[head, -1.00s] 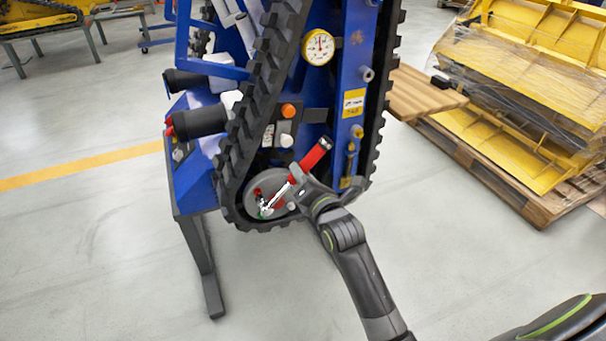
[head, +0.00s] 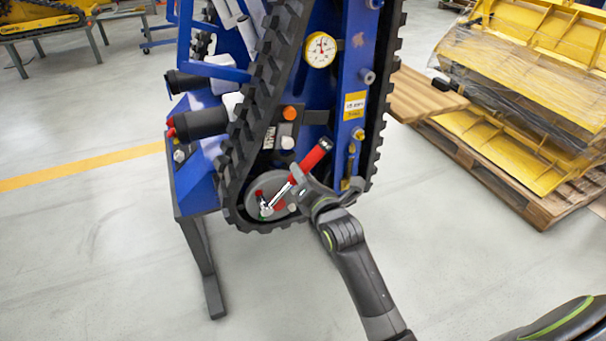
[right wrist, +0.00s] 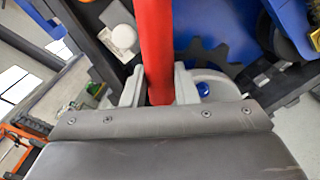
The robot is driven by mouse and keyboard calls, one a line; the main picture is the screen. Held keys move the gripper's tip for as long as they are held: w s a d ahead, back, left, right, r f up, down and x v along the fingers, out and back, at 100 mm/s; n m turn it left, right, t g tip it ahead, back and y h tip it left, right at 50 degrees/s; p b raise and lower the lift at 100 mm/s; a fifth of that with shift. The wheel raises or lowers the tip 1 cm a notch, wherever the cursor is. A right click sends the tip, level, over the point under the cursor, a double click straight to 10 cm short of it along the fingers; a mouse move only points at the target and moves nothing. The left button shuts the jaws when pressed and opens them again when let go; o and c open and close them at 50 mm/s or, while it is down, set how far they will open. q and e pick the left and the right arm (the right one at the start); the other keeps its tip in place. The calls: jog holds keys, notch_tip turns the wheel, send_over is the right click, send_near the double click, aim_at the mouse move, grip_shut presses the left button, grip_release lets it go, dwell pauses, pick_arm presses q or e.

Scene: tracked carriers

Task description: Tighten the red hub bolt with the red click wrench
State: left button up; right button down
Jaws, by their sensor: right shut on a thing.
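The red click wrench (head: 311,160) has a red handle with a black end and a silver head. Its head lies at the grey hub (head: 255,188) at the bottom of the track, and its handle slants up to the right. My right gripper (head: 297,178) is shut on the wrench handle. In the right wrist view the red handle (right wrist: 154,45) runs between the two grey fingers (right wrist: 157,88). My left gripper is not in view.
The blue carrier (head: 345,100) with its black track (head: 262,85) stands on a dark stand (head: 204,265). A gauge (head: 319,49) and an orange knob (head: 290,113) are above the hub. Yellow parts on a pallet (head: 500,175) stand at the right. The floor in front is clear.

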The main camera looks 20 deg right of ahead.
jog(key=shift+w+r, duration=0.1)
jog(key=shift+w, duration=0.05)
dwell(0.5)
jog(key=shift+w, duration=0.3)
jog(key=shift+w+p, duration=0.35)
jog(key=shift+w, duration=0.15)
dwell(1.1)
dwell(0.8)
jog(key=c, duration=1.8)
grip_release()
grip_shut()
